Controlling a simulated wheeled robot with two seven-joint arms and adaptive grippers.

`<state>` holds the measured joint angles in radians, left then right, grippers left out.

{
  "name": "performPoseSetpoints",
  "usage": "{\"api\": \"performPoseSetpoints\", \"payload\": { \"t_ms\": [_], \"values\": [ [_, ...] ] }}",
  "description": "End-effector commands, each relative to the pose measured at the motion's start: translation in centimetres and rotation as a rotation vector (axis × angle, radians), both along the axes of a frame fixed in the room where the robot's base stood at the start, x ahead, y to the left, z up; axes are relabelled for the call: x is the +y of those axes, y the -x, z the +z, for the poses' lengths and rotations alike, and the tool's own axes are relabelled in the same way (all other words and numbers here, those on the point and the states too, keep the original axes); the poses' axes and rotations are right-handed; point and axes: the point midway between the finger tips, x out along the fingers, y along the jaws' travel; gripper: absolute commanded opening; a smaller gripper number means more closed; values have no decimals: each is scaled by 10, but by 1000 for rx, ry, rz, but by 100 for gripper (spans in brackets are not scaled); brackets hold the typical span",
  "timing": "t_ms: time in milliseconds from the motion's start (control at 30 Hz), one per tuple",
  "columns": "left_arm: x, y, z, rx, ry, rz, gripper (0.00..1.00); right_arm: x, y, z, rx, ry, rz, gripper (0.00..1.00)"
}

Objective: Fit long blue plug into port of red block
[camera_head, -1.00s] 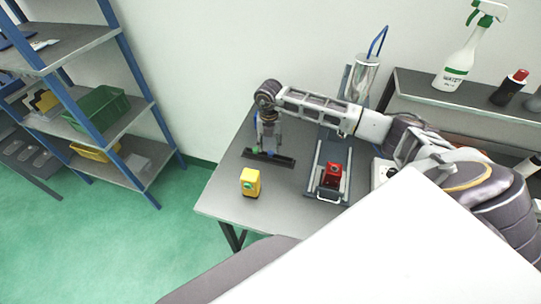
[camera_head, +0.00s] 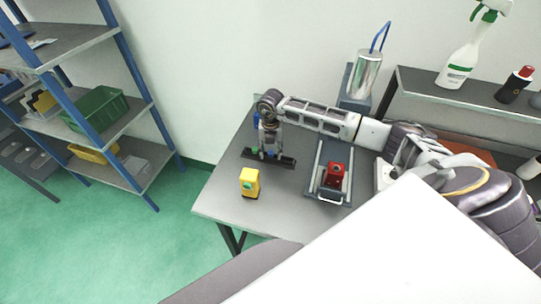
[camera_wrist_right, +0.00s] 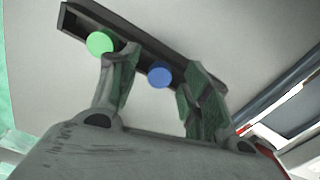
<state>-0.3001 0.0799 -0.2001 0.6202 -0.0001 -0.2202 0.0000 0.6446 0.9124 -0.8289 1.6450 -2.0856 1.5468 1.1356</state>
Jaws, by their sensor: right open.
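The red block (camera_head: 335,173) sits on a grey fixture (camera_head: 321,192) on the right part of the table; a dark round spot shows on it, too small to make out. A blue plug (camera_wrist_right: 160,75) stands in a dark rack (camera_wrist_right: 205,70), and a green plug (camera_wrist_right: 101,43) stands in the same rack to its left. My right gripper (camera_wrist_right: 152,88) is open, with its fingers on either side of the blue plug; I cannot tell whether they touch it. In the head view this gripper (camera_head: 268,155) is low over the rack (camera_head: 286,162). My left gripper is not in view.
A yellow block (camera_head: 250,183) with a green-marked face stands on the table left of the fixture. A silver cylinder (camera_head: 367,75) with a blue tube stands at the back. A shelf with a spray bottle (camera_head: 461,52) is behind right. The table's front left is clear.

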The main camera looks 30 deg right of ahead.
Motion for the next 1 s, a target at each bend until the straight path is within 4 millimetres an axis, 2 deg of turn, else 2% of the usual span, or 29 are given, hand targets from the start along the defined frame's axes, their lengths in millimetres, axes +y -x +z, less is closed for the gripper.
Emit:
{"api": "performPoseSetpoints", "payload": {
  "t_ms": [233,500,1000],
  "values": [
    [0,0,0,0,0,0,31,0,0,0,0,0,0,48],
    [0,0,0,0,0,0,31,0,0,0,0,0,0,13],
    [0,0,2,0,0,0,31,0,0,3,0,0,0,12]
  ]
}}
